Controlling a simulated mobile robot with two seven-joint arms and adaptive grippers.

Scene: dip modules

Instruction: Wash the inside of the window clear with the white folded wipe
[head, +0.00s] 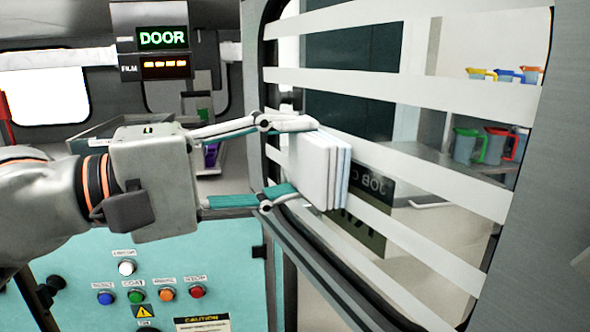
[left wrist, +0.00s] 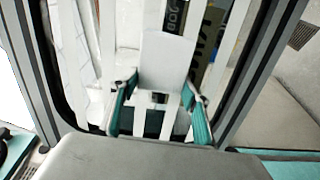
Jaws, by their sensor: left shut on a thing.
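The white folded wipe (head: 312,170) is a stack of flat layers held upright close to the window (head: 420,185). My left gripper (head: 290,162) comes in from the left and is shut on the wipe; the left wrist view shows the wipe (left wrist: 163,62) standing out beyond the two teal-padded fingers (left wrist: 158,105). I cannot tell whether the wipe touches the glass. Broad white slanting bands cross the window, with clear glass between them. The wipe hides part of the pane. My right gripper is not in view.
A dark frame (head: 325,275) borders the window, with a grey post at right. A teal panel with coloured buttons (head: 150,295) stands below my left arm. A lit DOOR sign (head: 162,38) hangs behind. Beyond the glass are shelves with coloured-handled jugs (head: 465,145) and a dark sign.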

